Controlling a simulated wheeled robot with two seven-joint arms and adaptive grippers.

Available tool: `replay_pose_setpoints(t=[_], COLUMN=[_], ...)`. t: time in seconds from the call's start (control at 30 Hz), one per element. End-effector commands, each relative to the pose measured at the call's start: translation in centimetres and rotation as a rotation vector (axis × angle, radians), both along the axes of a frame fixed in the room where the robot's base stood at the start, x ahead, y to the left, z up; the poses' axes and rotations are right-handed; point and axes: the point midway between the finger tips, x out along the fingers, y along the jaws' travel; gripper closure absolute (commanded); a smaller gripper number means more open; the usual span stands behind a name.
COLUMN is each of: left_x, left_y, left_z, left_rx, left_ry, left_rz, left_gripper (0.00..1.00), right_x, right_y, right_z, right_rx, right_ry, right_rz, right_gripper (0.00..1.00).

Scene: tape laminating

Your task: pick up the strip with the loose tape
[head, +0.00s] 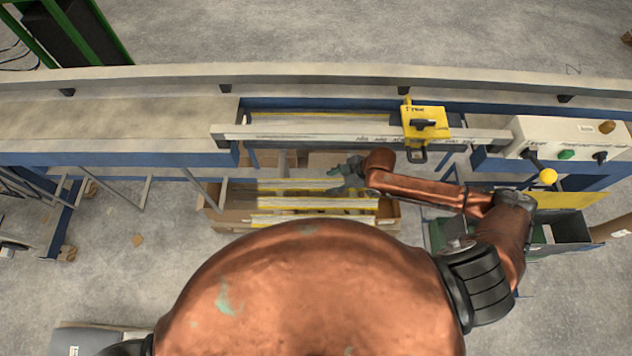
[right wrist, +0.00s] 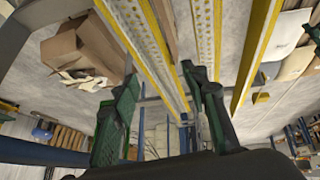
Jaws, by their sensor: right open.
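Several pale strips with yellow edges lie across the cardboard box (head: 210,216) below the bench. One is the rear strip (head: 290,186), another the middle strip (head: 335,204). My right gripper (head: 342,180) is over the right part of the rear strips. In the right wrist view my right gripper (right wrist: 160,78) is open, with a perforated strip (right wrist: 140,40) running through the picture between its fingers. I cannot tell whether it touches. A second strip (right wrist: 206,35) and a yellow-edged strip (right wrist: 257,45) are to the right. Which strip has loose tape is not clear. My left gripper is out of view.
A long metal rail (head: 320,133) with a yellow clamp carriage (head: 425,122) crosses the blue-framed bench above the box. A white control box (head: 570,138) is at right. A green bin (head: 560,232) stands below it.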

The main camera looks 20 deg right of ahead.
Motion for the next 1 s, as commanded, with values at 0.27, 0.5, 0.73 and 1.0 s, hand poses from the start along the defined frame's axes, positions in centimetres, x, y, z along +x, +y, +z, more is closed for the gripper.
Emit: replay_pose_setpoints(t=[0.27, 0.5, 0.73, 1.0], left_x=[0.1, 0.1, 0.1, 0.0], left_y=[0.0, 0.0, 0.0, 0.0], left_z=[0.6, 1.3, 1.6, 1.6], left_rx=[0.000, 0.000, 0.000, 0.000], left_ry=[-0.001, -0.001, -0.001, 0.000], left_rz=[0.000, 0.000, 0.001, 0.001], left_gripper=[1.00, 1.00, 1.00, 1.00], right_x=[1.2, 2.4, 3.0, 3.0], right_y=[1.9, 3.8, 4.6, 4.6], right_z=[0.0, -2.3, -4.2, -4.3], right_rx=[0.000, 0.001, 0.000, 0.000], right_ry=[0.000, 0.002, -0.001, -0.001], right_rz=[-0.001, -0.001, -0.001, -0.001], right_gripper=[0.59, 0.59, 0.59, 0.62])
